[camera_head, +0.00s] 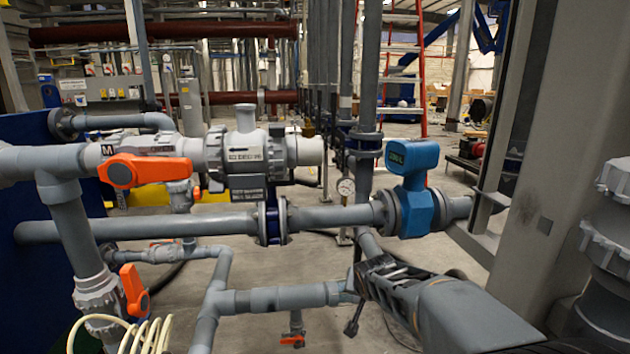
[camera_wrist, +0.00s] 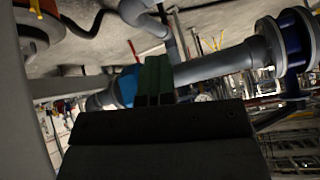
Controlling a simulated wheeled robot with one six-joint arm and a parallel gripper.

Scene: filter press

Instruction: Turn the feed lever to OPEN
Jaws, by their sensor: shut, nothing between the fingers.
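Several orange levers show in the head view; I cannot tell which one is the feed lever. A large orange lever (camera_head: 130,170) sits on the grey valve at the left, pointing roughly sideways. A second orange lever (camera_head: 134,290) hangs upright on the lower left pipe. A small orange lever (camera_head: 292,341) is at the bottom centre. My gripper (camera_head: 372,268) is right of centre, below the blue flow meter, well apart from the large levers. Its dark fingers (camera_wrist: 154,75) are together and empty in the wrist view.
A grey column (camera_head: 560,150) stands at the right.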

